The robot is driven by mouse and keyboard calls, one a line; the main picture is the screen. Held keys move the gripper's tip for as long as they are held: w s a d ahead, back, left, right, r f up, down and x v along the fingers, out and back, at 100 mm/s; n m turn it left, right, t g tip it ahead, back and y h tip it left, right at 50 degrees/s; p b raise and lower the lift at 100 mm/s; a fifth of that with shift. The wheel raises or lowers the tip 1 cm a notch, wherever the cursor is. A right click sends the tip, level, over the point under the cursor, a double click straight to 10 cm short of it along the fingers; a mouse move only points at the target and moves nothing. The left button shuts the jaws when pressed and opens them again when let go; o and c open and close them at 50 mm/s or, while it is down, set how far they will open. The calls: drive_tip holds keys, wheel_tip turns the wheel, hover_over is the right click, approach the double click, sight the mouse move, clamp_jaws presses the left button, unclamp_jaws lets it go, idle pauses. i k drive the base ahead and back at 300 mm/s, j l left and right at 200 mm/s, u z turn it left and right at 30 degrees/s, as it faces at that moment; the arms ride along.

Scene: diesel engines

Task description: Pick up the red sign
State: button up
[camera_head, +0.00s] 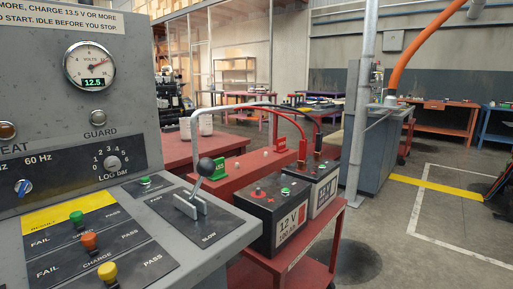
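My gripper does not show in this view.
A grey console (130,50) with a dial, knobs and a black-balled lever (205,168) fills the left side. Beside it a red cart (318,255) carries two batteries (280,218) with red and black cables. Open floor with painted lines (430,186) lies to the right, past a grey post (361,100).

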sight(281, 142)
drive_tip(key=i+l+u, duration=0.25)
drive_tip(key=u, duration=0.15)
drive_tip(key=i+l+u, duration=0.2)
drive_tip(key=l+u, duration=0.15)
drive_tip(key=i+l, duration=0.15)
drive_tip(key=l, duration=0.2)
drive_tip(key=i+l+u, duration=0.15)
drive_tip(key=l, duration=0.25)
drive_tip(key=i+l, duration=0.15)
drive_tip(key=l, duration=0.2)
drive_tip(key=i+l+u, duration=0.15)
drive_tip(key=l, duration=0.25)
drive_tip(key=i+l, duration=0.1)
drive_tip(key=l, duration=0.3)
drive_tip(key=i+l+u, duration=0.1)
drive_tip(key=l, duration=0.3)
drive_tip(key=i+l, duration=0.15)
drive_tip(key=l, duration=0.3)
drive_tip(key=i+l, duration=0.1)
drive_tip(key=l, duration=0.35)
drive_tip(key=i+l, duration=0.15)
drive_tip(key=l, duration=0.3)
drive_tip(key=i+l, duration=0.1)
drive_tip(key=l, duration=0.35)
